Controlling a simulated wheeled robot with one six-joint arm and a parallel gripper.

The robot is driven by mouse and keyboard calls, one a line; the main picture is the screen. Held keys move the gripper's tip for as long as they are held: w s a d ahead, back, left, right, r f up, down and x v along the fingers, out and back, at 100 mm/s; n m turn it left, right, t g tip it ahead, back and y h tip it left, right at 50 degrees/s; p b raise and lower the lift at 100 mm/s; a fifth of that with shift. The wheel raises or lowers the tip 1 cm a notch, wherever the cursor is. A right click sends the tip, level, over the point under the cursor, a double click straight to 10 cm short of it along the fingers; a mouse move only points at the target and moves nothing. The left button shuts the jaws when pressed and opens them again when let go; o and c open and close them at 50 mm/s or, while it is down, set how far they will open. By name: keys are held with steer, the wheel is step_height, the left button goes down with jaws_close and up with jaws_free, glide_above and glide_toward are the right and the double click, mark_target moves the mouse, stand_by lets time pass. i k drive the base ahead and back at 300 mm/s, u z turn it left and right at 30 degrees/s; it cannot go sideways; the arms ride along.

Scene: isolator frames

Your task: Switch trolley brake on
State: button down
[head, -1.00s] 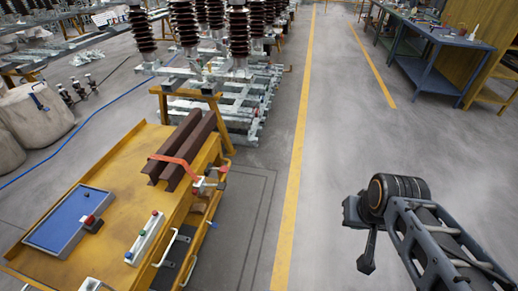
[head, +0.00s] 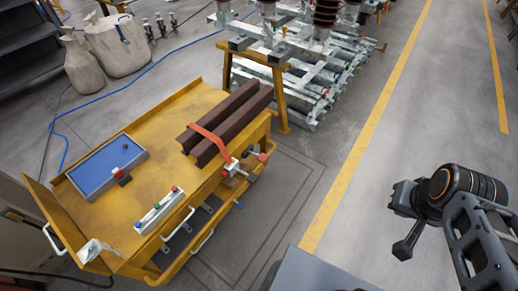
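A yellow trolley (head: 190,107) stands at the left, with a raised rim and white side handles. At its right end is a small clamp-like fitting with a red knob (head: 263,157) and a pale lever part. A small blue part (head: 238,204) shows low on that same side. I cannot tell which of these is the brake, or its setting. My gripper (head: 402,197) is at the right, over open floor, well apart from the trolley. Its fingers are too small and dark to tell open from shut, and I see nothing held.
On the trolley lie two brown beams (head: 232,122) under a red strap (head: 210,138), a blue tray (head: 105,168) and a grey button box (head: 160,210). Insulator frames (head: 300,80) stand behind. Sacks (head: 118,45) and a blue hose (head: 185,52) lie at left. The floor right of the trolley is clear.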

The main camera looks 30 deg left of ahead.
mark_target(263, 158)
steer(key=u, duration=0.7)
steer(key=i, duration=0.75)
steer(key=u, duration=1.05)
steer(key=i, duration=0.2)
steer(key=u, duration=0.15)
